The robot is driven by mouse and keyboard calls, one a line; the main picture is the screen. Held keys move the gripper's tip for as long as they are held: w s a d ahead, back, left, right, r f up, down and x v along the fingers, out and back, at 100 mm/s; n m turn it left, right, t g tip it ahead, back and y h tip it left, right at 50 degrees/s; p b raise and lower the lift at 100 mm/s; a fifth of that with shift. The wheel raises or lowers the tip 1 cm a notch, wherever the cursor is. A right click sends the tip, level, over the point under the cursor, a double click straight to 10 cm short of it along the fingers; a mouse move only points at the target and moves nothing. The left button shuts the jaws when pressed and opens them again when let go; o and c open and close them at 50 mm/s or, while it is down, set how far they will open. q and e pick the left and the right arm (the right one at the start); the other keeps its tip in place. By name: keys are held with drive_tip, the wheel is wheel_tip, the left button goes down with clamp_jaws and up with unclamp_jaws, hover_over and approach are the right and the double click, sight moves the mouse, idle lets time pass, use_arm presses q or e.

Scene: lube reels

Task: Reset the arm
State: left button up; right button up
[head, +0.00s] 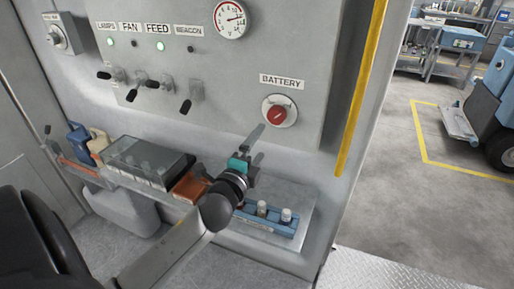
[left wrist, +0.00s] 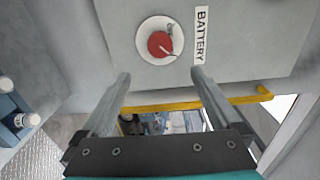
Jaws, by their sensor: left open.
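My left gripper (head: 252,141) is in front of the grey control panel, below and left of the red battery switch (head: 278,114). In the left wrist view its two fingers (left wrist: 160,78) stand wide apart with nothing between them. The red battery switch (left wrist: 160,44) shows beyond the fingertips, on a round white plate beside the BATTERY label (left wrist: 200,35). The gripper is apart from the switch in the head view. My right gripper is not in either view.
Levers (head: 153,82) and a gauge (head: 230,19) are on the panel. A blue rack (head: 268,221) with several bottles sits below the gripper. A shelf with a clear-lidded box (head: 148,160) is at left. A yellow rail (head: 361,90) edges the panel; open floor (head: 385,190) lies right.

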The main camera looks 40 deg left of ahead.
use_arm(q)
drive_tip(key=shift+s, duration=0.2)
idle(0.5)
drive_tip(key=s+d+f+n+g+h+b, duration=0.1)
drive_tip(key=s+f+n+g+b, duration=0.2)
drive_tip(key=f, duration=1)
drive_tip(key=s+d+f+n+g+b, duration=0.1)
drive_tip(key=s+d+f+g, duration=0.2)
drive_tip(key=f, duration=1)
drive_tip(key=s+f+n+g+h+b, duration=0.15)
drive_tip(key=s+f, duration=0.35)
drive_tip(key=f, duration=0.8)
drive_tip(key=s+d+f+n+g+b, duration=0.3)
drive_tip(key=s+d+f+g, duration=0.1)
drive_tip(key=s+f, duration=0.8)
drive_tip(key=s+d+f+n+g+h+b, duration=0.1)
drive_tip(key=s+d+f+n+g+b, duration=0.2)
drive_tip(key=s+f, duration=0.9)
drive_tip(key=s+d+n+g, duration=0.1)
drive_tip(key=s+d+g, duration=0.1)
drive_tip(key=s, duration=0.5)
drive_tip(key=shift+d, duration=0.4)
